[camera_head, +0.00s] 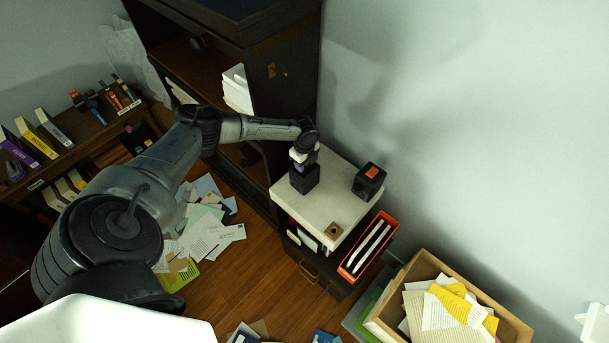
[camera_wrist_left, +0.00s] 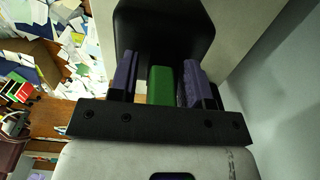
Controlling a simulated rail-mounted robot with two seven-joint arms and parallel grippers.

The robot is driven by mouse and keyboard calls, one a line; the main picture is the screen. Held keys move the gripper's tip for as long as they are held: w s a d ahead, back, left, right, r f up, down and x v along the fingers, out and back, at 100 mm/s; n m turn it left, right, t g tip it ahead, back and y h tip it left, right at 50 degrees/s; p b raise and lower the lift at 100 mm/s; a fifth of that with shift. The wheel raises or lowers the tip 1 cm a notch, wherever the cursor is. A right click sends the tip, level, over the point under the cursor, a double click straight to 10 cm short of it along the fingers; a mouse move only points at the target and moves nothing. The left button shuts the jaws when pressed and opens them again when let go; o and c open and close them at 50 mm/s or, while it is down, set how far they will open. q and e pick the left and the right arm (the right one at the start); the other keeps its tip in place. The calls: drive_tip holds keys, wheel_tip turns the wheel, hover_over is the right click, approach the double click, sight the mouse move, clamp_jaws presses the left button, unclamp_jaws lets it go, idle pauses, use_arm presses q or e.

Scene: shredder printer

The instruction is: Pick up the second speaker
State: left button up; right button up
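One black speaker (camera_head: 305,181) stands on the white top (camera_head: 310,208) of a small cabinet, near its left back side. A second black box-shaped speaker (camera_head: 369,181) with an orange-red patch on top stands at the right back. My left gripper (camera_head: 302,163) is right over the left speaker, at its top. In the left wrist view my gripper (camera_wrist_left: 160,85) has its purple-padded fingers apart. A green block-like piece (camera_wrist_left: 160,86) lies between them with gaps on both sides. The black body of the speaker (camera_wrist_left: 165,28) shows beyond. Contact cannot be told. My right gripper is not in view.
A small brown block (camera_head: 334,230) sits at the cabinet top's front. A red tray (camera_head: 381,224) with white items is beside the cabinet. A wooden box of papers (camera_head: 512,322) stands front right. Papers litter the floor; a dark bookcase (camera_head: 295,75) rises behind left.

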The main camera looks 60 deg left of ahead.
use_arm(q)
drive_tip(key=c, duration=0.6)
clamp_jaws()
drive_tip(key=shift+r, duration=0.15)
